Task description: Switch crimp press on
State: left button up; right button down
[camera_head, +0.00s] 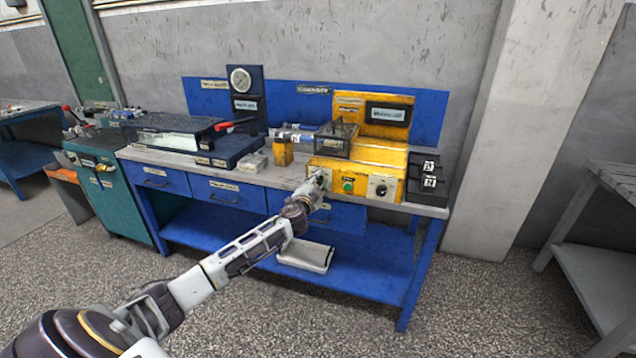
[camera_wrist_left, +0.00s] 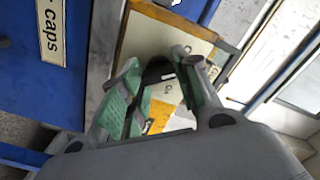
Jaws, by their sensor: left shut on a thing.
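The yellow crimp press (camera_head: 395,155) stands at the right end of the blue workbench, with a label plate on its upright back. Its front face has a green button (camera_head: 348,186) and a dial (camera_head: 382,188) on a white plate. My left gripper (camera_head: 321,180) is at the left part of this front face and hides what is behind it. In the left wrist view, the green-padded fingers of my left gripper (camera_wrist_left: 160,85) are closed around a dark knob (camera_wrist_left: 157,73) on a pale plate (camera_wrist_left: 150,38). The knob's setting cannot be told. My right gripper is not in view.
The blue workbench (camera_head: 215,190) has drawers labelled along its front. A gauge stand (camera_head: 242,95) and a red-handled device (camera_head: 210,140) stand left of the press. Black numbered blocks (camera_head: 430,178) sit at its right. A pale tray (camera_head: 306,257) lies on the lower shelf.

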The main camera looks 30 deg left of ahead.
pick_arm(q)
jog(key=m+p, duration=0.3)
jog(key=m, duration=0.4)
jog(key=shift+f, duration=0.1)
jog(key=m+p, duration=0.3)
jog(key=m, duration=0.4)
jog(key=shift+f+m, duration=0.15)
jog(key=shift+m, duration=0.25)
jog(key=shift+f+m+p, duration=0.1)
jog(key=shift+m+p, duration=0.25)
jog(key=shift+m, duration=0.55)
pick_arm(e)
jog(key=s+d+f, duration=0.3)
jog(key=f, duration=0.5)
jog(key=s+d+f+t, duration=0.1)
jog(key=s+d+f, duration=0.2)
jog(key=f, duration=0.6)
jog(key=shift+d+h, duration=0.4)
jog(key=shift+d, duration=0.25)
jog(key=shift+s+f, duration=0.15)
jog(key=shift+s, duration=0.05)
pick_arm(q)
jog(key=o, duration=1)
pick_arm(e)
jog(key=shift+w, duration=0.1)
pick_arm(q)
jog(key=shift+s, duration=0.25)
jog(key=shift+v, duration=5.8)
